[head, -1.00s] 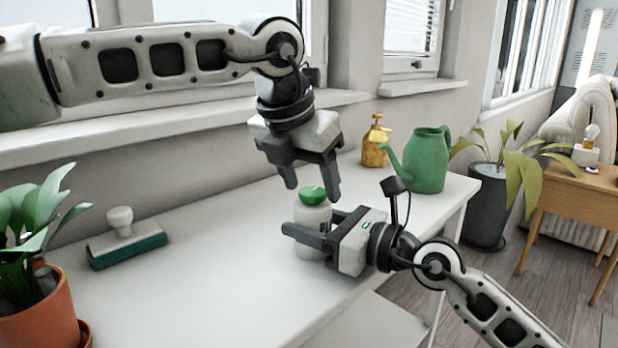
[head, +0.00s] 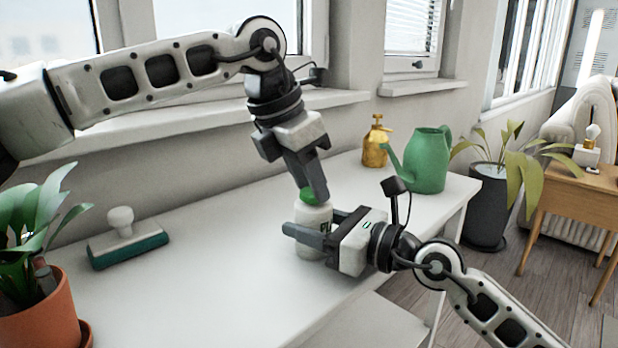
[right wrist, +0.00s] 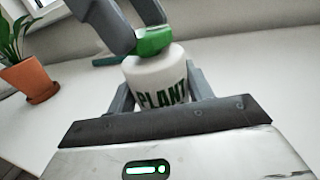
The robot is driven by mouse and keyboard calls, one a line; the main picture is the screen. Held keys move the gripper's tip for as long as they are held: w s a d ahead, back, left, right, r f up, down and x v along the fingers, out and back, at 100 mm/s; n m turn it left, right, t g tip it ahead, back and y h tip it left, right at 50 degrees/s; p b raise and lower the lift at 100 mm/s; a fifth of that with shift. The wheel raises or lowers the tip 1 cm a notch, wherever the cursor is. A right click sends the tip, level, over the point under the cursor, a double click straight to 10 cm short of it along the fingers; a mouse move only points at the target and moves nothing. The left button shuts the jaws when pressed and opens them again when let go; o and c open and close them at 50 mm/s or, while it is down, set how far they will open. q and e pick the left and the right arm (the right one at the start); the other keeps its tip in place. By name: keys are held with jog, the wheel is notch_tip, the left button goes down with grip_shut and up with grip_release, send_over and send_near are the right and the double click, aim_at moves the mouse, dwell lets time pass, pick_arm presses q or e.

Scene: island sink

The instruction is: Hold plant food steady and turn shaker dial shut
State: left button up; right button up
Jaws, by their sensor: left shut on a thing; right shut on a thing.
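The plant food (head: 313,219) is a white shaker bottle with a green dial (head: 306,196) on top, standing upright on the white table. My right gripper (head: 312,238) is shut around the bottle's body from the right. In the right wrist view the plant food (right wrist: 157,85) shows the word PLANT between the two fingers. My left gripper (head: 310,190) comes down from above and is shut on the green dial, which also shows in the right wrist view (right wrist: 153,42). Its fingers hide part of the dial. I cannot tell which way the dial is set.
A green watering can (head: 427,162) and a brass sprayer (head: 376,145) stand at the table's back right. A scrub brush (head: 126,243) lies to the left. A potted plant (head: 40,310) stands at the front left. The table's front middle is clear.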

pick_arm(q)
jog(key=m+g, duration=0.1)
jog(key=m, duration=0.2)
jog(key=shift+w+m+h, duration=0.15)
jog(key=shift+m+h, duration=0.25)
jog(key=m+g, duration=0.1)
jog(key=m, duration=0.2)
jog(key=shift+w+g, duration=0.15)
jog(key=shift+g, duration=0.25)
jog(key=m, duration=0.2)
jog(key=m+g, duration=0.1)
jog(key=m, duration=0.1)
jog(key=m+g, duration=0.1)
jog(key=m, duration=0.1)
jog(key=shift+w+m+y, duration=0.25)
jog(key=shift+m+y, duration=0.15)
pick_arm(e)
jog(key=shift+f, duration=0.1)
pick_arm(q)
jog(key=o, duration=1)
